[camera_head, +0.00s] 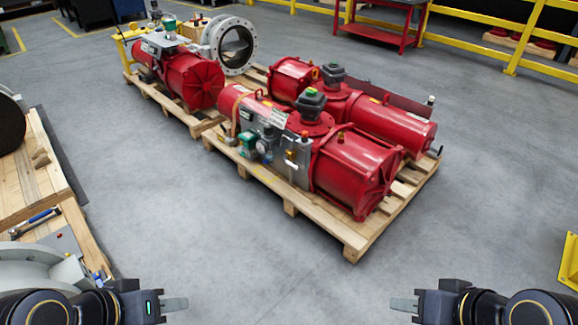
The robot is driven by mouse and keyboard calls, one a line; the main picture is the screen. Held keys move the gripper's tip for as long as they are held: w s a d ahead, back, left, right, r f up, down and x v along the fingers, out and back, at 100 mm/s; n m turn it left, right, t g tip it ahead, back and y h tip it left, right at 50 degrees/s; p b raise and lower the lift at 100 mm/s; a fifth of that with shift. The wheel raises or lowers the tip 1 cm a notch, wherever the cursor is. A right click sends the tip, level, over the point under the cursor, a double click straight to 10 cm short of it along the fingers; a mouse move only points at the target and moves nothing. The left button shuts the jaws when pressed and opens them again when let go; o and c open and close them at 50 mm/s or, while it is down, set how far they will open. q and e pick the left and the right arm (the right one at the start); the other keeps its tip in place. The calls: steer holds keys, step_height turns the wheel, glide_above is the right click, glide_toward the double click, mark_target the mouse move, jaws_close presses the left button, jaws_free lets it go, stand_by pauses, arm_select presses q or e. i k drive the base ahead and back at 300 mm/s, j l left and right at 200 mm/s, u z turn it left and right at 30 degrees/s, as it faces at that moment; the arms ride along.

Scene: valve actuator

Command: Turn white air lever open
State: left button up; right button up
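A red valve actuator (352,165) lies on a wooden pallet (350,236) in the middle of the head view. A grey control panel (298,172) is on its near side, with gauges and small fittings. A small white piece (291,165) shows on this panel; it may be the white air lever, but it is too small to tell its position. My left gripper (175,304) is at the bottom left and my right gripper (403,304) at the bottom right. Both are well short of the actuator and touch nothing visible. Their finger gaps cannot be made out.
A second red actuator (395,124) lies behind on the same pallet. Another (195,82) sits on a pallet further back left, near a grey flanged valve (235,46). Grey floor (260,270) is clear before the actuator.

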mark_target(291, 164)
steer(key=i+l, duration=0.2)
steer(key=i, duration=0.25)
steer(key=i+l, duration=0.25)
steer(key=i, duration=0.2)
steer(key=i+j, duration=0.4)
steer(key=i+j+u, duration=0.1)
steer(key=i+j, duration=0.25)
steer(key=i, duration=0.25)
steer(key=i+j, duration=0.1)
steer(key=j, duration=0.3)
steer(key=i+j, duration=0.1)
steer(key=j, duration=0.25)
steer(key=i+j, duration=0.1)
steer(key=j, duration=0.3)
steer(key=u, duration=0.05)
